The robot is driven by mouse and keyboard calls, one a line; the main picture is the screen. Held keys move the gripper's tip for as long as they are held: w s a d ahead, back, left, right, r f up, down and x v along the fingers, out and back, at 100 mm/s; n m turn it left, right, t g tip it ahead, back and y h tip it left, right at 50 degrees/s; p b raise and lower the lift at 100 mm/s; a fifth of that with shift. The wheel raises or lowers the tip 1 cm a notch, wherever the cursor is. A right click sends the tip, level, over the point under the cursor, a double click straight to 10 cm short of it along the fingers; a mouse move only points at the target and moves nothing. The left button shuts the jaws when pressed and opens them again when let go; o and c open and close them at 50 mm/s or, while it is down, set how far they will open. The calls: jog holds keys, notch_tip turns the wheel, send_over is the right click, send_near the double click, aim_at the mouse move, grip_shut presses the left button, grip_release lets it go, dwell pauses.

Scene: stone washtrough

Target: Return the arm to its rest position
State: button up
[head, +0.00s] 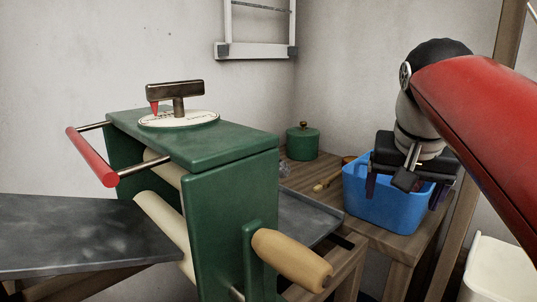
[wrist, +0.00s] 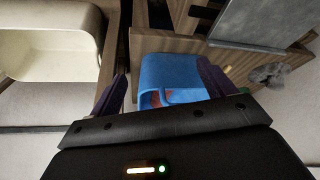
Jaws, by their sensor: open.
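My gripper (head: 407,190) is at the right in the head view, at the end of my red arm. It hangs with its fingers pointing down at the blue bin (head: 383,212), one finger in front of the bin and one near its right side. In the wrist view my gripper (wrist: 160,95) has its two dark purple fingers spread wide, with nothing between them but the view of the blue bin (wrist: 172,75) beyond. Something reddish shows inside the bin there. The gap between fingers and bin is hard to judge.
A green mangle (head: 220,190) with pale rollers, a red bar and a wooden handle (head: 292,260) stands left of centre. A green lidded pot (head: 303,142) and a wooden utensil (head: 328,182) are on the wooden table behind. A cream tub (head: 497,270) is at lower right. A wooden post rises behind my arm.

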jog(key=s+a+f+n, duration=0.1)
jog(key=s+a+f, duration=0.1)
jog(key=s+f, duration=0.2)
jog(key=s+a+f+n+y, duration=0.1)
jog(key=s+f, duration=0.3)
jog(key=f, duration=0.6)
jog(key=s+a+f+n+t, duration=0.1)
jog(key=s+a+f+n, duration=0.1)
jog(key=f, duration=0.6)
jog(key=shift+s+a+n+y, duration=0.35)
jog(key=shift+s+a, duration=0.3)
jog(key=shift+s, duration=0.45)
jog(key=shift+r, duration=0.1)
